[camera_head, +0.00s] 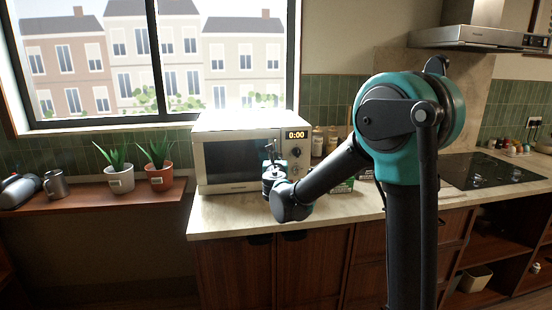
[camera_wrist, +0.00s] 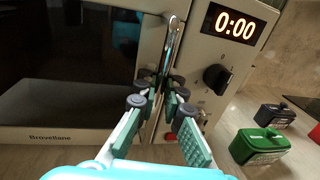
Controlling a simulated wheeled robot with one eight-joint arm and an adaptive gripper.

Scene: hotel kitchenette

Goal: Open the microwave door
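The cream microwave (camera_head: 246,119) stands on the counter under the window; its door is shut. Its dark door window (camera_wrist: 65,60) fills the left of the wrist view. The shiny upright door handle (camera_wrist: 172,45) is at the door's right edge, beside the control panel. My gripper (camera_head: 270,150) is in front of the microwave at the handle. In the wrist view, my gripper's (camera_wrist: 167,82) two fingers point at the handle, one on each side of its lower part. The handle's lower end is partly hidden by the fingers. Whether the pads press on it cannot be told.
A control knob (camera_wrist: 216,78) and a lit 0:00 display (camera_wrist: 234,25) are right of the handle. Two potted plants (camera_head: 120,179) stand on the left shelf. The front counter strip (camera_head: 225,219) is clear.

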